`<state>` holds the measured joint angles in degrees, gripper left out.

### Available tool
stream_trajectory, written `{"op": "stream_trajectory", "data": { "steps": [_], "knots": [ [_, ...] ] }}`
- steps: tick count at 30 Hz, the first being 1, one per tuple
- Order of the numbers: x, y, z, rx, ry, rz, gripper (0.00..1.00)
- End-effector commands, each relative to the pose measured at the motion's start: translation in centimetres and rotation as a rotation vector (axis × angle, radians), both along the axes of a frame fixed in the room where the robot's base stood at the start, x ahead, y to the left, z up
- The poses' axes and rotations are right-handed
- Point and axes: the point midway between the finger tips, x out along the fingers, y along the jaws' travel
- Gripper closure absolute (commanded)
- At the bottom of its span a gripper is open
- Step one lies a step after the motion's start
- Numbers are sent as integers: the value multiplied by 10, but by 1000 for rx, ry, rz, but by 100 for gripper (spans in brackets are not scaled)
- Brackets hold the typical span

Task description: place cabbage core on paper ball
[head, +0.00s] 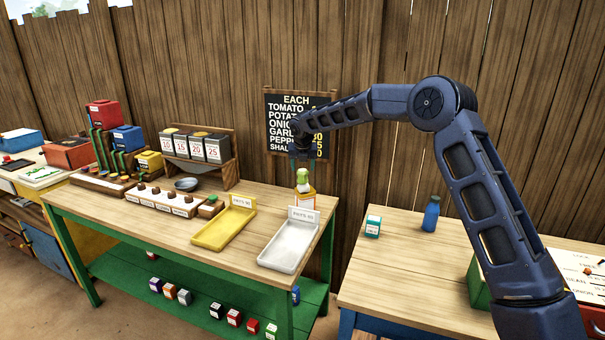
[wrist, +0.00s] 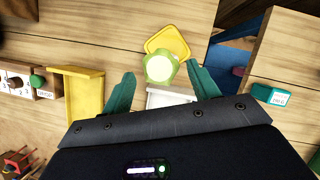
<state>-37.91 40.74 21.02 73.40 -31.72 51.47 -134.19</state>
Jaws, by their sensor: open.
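A pale green lump (head: 302,174), probably the cabbage core, sits on top of a small stack behind the white tray. Something whitish shows under it, perhaps the paper ball, above a yellow-orange piece; I cannot make the parts out clearly. In the wrist view the green lump (wrist: 160,68) has a bright pale middle and lies over a yellow plate (wrist: 168,38). My gripper (head: 303,150) is just above the stack. In the wrist view its teal fingers are spread on either side of the lump, with visible gaps.
The yellow tray (head: 225,229) and white tray (head: 284,250) lie in front of the stack. A dark bowl (head: 187,184) and tins on a stand (head: 197,147) are to the left. A blue bottle (head: 431,214) and teal box (head: 373,226) stand on the right table, across a gap.

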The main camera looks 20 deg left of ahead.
Motion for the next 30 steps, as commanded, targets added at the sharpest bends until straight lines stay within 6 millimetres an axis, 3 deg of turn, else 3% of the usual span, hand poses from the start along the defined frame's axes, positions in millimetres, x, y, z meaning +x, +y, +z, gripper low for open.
{"op": "stream_trajectory", "data": {
  "steps": [3,10,23,26,30],
  "knots": [
    [-8,-4,23,2,-1,-1,40],
    [-20,-8,54,1,-1,0,40],
    [-25,-11,66,1,-1,-2,40],
    [-24,-20,72,8,0,-33,40],
    [-20,-61,95,43,6,-172,40]
  ]
}}
